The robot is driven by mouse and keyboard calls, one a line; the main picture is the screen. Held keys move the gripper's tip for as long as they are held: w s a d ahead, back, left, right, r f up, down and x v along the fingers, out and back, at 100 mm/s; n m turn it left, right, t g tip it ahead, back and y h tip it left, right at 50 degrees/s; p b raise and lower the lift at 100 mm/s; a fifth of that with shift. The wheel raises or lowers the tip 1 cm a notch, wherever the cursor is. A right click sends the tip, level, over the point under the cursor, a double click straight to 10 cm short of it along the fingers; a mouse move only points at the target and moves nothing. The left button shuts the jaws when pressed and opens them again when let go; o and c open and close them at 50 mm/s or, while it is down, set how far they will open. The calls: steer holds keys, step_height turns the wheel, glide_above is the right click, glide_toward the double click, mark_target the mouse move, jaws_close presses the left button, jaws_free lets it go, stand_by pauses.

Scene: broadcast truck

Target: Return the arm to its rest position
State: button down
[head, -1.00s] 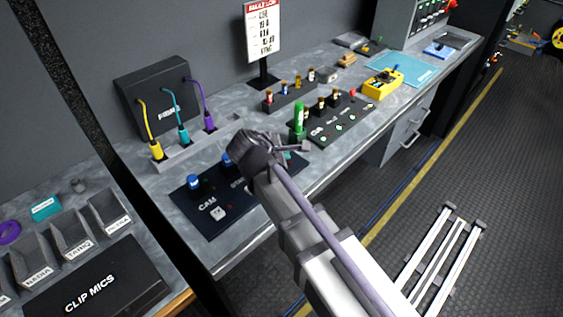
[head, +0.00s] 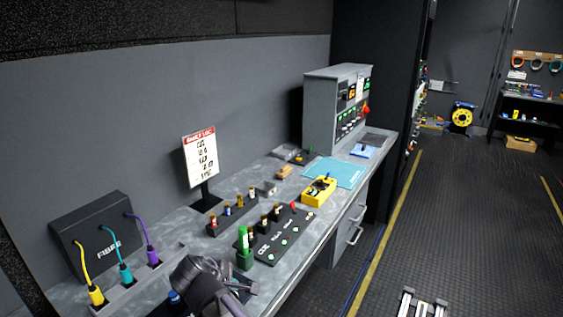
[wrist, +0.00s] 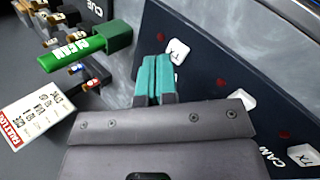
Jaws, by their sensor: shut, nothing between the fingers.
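My gripper (wrist: 153,80) shows in the wrist view with its teal finger pads pressed together and nothing between them. It hangs over the dark CAM panel (wrist: 205,75), which carries white labelled tags and red spots. A green labelled piece (wrist: 75,52) in a green holder is left of the fingers, apart from them. In the head view, the dark wrist of my arm (head: 200,280) is at the bottom, over the bench's near part. The green piece (head: 243,240) stands upright just beyond it. My arm hides most of the CAM panel there.
The grey bench (head: 180,240) runs along the wall. A FIBRE box (head: 92,235) with three cables, a sign on a stand (head: 200,160), a small rack (head: 232,215), a yellow device (head: 319,191) and a grey console (head: 335,110) stand on it. The floor to the right is mostly open.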

steer(key=s+d+f+m+g+y, duration=0.1)
steer(key=d+m, duration=0.7)
steer(key=d, duration=0.8)
steer(key=s+d+f+m+g+y, duration=0.2)
steer(key=s+d+m+g, duration=0.2)
steer(key=d+m, duration=0.5)
steer(key=d+g, duration=0.1)
steer(key=d, duration=0.6)
steer(key=shift+s+d+f+m+g, duration=0.2)
steer(key=shift+s+d+m+g, duration=0.1)
steer(key=shift+s, duration=0.05)
steer(key=c, duration=1.8)
jaws_free()
